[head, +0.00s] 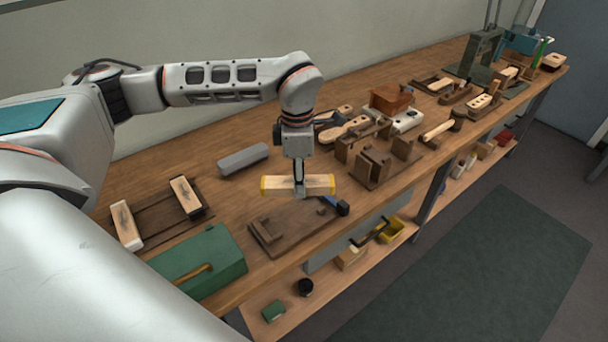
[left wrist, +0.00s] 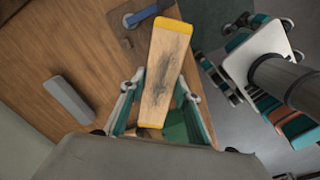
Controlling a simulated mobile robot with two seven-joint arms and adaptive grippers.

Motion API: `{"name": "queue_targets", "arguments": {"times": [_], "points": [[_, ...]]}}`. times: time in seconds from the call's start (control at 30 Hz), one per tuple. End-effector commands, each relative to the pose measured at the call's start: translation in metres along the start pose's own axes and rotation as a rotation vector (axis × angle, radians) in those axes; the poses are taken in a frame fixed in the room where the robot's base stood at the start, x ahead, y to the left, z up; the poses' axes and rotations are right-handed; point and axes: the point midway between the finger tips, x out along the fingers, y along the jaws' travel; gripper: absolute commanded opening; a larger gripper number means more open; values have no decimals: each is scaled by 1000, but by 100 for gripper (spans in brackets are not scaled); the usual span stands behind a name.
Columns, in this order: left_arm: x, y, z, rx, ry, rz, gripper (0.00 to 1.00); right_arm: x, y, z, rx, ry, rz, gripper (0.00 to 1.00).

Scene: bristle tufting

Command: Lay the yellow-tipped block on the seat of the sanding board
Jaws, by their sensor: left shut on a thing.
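The yellow-tipped block (head: 275,184) is a pale wooden bar with yellow ends and a dark smudge. My left gripper (head: 299,188) is shut on it near its middle and holds it level, apparently above the bench. In the left wrist view the block (left wrist: 165,72) lies lengthwise between the fingers (left wrist: 160,105). A dark wooden board with raised strips, which looks like the sanding board (head: 285,236), lies on the bench below and in front of the block. A blue-handled tool (head: 335,203) is at its right end. My right gripper is not in view.
A green box (head: 205,262) stands left of the board, near the front edge. A grey bar (head: 243,159) lies behind. A dark rack with pale-topped blocks (head: 185,195) is at left. Brown wooden fixtures (head: 375,160) crowd the bench to the right.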

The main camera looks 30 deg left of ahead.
Motion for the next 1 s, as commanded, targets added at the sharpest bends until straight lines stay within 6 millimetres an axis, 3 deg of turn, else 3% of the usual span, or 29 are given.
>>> {"name": "queue_targets", "arguments": {"times": [0.2,0.4,0.67,1.0], "points": [[13,9,-9,-374,7,2,6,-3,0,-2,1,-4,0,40],[20,14,-14,-573,9,6,6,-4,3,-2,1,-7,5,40],[28,15,-15,-625,10,7,6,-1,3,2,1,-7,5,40],[58,15,-15,-622,10,7,6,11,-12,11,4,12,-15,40]]}}
